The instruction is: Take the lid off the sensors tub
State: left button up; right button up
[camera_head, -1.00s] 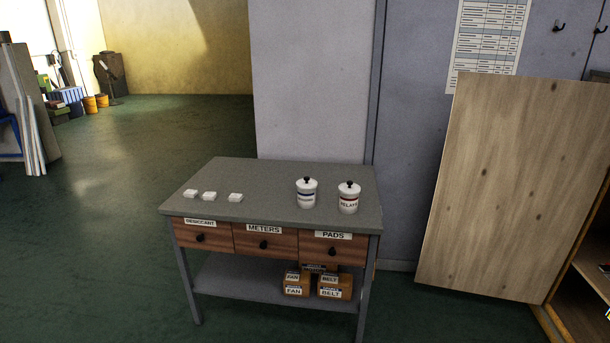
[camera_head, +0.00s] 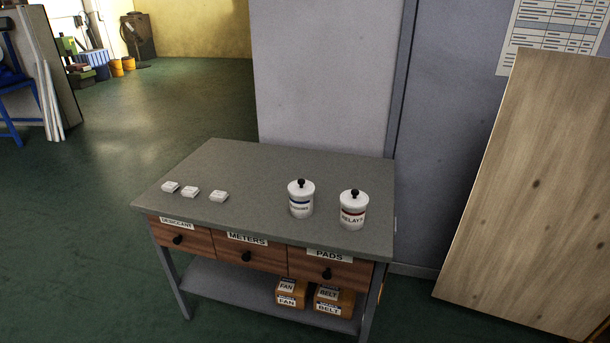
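Two white lidded tubs stand upright on the right part of a grey table (camera_head: 250,170). Neither of my grippers shows in the head view.
Three small white blocks (camera_head: 190,192) lie on the table's left part. Drawers below are labelled DESICCANT, METERS and PADS. Boxes marked FAN (camera_head: 290,292) and BELT (camera_head: 333,299) sit on the lower shelf. A wooden board (camera_head: 530,200) leans at the right.

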aim_at(300, 188)
jog(key=i+l+u, duration=0.25)
jog(key=i+l, duration=0.75)
